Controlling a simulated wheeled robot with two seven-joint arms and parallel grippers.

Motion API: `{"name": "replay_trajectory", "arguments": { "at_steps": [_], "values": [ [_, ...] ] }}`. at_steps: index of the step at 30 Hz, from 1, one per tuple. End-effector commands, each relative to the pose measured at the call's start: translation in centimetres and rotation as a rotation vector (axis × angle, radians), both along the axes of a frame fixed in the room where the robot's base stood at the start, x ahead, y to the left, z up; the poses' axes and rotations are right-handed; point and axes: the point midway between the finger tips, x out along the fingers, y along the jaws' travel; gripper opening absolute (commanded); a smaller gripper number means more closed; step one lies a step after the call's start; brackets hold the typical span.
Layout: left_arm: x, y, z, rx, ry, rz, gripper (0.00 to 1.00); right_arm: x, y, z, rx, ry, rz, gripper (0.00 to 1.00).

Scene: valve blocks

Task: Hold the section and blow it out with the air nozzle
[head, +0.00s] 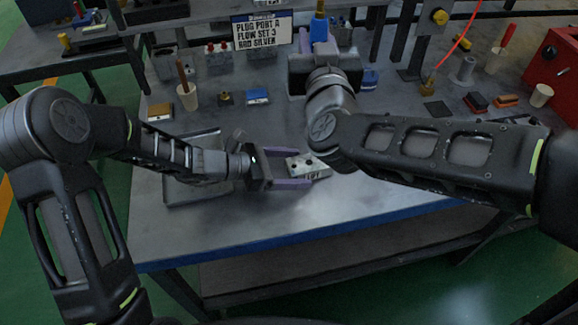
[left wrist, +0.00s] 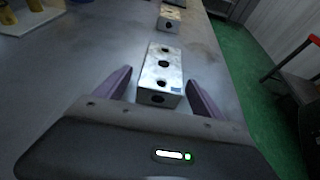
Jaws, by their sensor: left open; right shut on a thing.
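A silver valve section (head: 307,166) with dark holes lies on the bench near its front edge. My left gripper (head: 296,168) is open, with its purple fingers to either side of the section's near end. The left wrist view shows the section (left wrist: 161,75) between the open fingers (left wrist: 158,78), with small gaps visible. My right gripper (head: 319,45) is raised at the back of the bench, shut on a blue tool (head: 319,27) with a yellow-orange top. Whether this is the air nozzle I cannot tell for sure; my right arm hides part of the area.
A second silver block (left wrist: 170,18) lies beyond the section in the left wrist view. A grey tray (head: 180,193) lies under my left arm. A sign (head: 262,31), a cup (head: 187,97) and a red box (head: 548,65) stand farther back. The front left bench top is clear.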

Motion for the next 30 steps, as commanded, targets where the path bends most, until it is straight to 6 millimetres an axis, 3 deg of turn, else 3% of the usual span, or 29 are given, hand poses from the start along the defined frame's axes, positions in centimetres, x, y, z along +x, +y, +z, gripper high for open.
{"name": "replay_trajectory", "arguments": {
  "at_steps": [5, 30],
  "values": [
    [-0.01, 0.03, 0.01, 0.000, 0.000, 0.000, 0.72, 0.00, 0.00, 0.06, 0.000, -0.001, 0.000, 0.00],
    [-0.01, 0.06, 0.00, 0.000, 0.000, 0.000, 0.03, 0.00, 0.00, 0.06, 0.000, -0.001, 0.000, 0.00]
  ]
}}
